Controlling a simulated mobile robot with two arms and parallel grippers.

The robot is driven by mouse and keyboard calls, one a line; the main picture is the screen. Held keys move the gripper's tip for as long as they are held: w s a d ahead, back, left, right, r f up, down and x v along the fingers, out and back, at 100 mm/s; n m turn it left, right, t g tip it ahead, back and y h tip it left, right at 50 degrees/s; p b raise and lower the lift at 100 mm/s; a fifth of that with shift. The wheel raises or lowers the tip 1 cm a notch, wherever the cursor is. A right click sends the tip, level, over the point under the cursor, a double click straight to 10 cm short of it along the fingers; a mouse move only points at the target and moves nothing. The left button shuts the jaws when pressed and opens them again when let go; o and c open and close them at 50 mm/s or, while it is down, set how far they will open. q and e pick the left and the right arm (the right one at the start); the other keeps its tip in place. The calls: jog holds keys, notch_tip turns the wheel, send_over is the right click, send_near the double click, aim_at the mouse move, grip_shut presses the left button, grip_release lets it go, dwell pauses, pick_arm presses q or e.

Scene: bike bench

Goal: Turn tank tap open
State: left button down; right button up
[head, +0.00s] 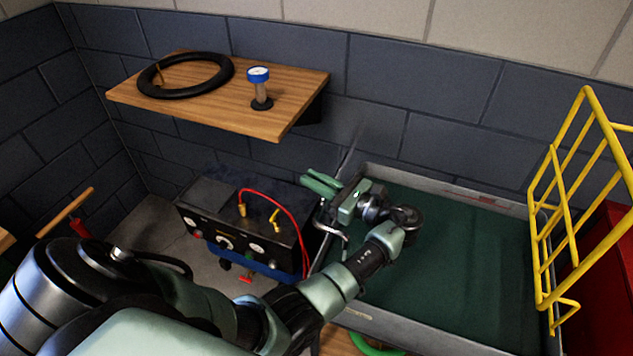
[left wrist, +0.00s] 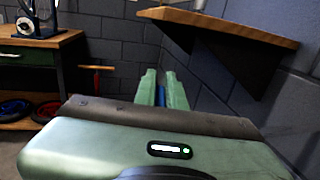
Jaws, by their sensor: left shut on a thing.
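The grey-walled tank (head: 440,183), with dark green inside, stands right of centre in the head view. The tank tap (head: 344,238) shows as a bent metal pipe at the tank's left wall. My left gripper (head: 318,184) is above the tap, over the tank's back left corner, its fingers pointing left. In the left wrist view, my green fingers (left wrist: 162,90) are closed on a narrow blue piece (left wrist: 161,96), which looks like the tap's lever. The fingers hide most of the lever in the head view. My right gripper is not in view.
A black machine (head: 220,215) with gauges and a red hose stands left of the tank. A wooden shelf (head: 215,112) holds a black tyre (head: 160,90) and a blue-topped gauge (head: 260,88). A yellow rack (head: 545,220) rises at the tank's right side.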

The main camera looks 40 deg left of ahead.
pick_arm(q)
jog(key=shift+s+n+g+b, duration=0.15)
jog(key=shift+n+g+b, duration=0.2)
jog(key=shift+n+g, duration=0.55)
jog(key=shift+g, duration=0.3)
jog(key=c, duration=1.5)
grip_release()
jog(key=shift+a, duration=0.1)
jog(key=d+b, duration=0.1)
jog(key=d, duration=0.4)
jog(key=w+d+b, duration=0.1)
jog(key=d, duration=0.1)
jog(key=shift+d+b, duration=0.35)
jog(key=shift+d, duration=0.05)
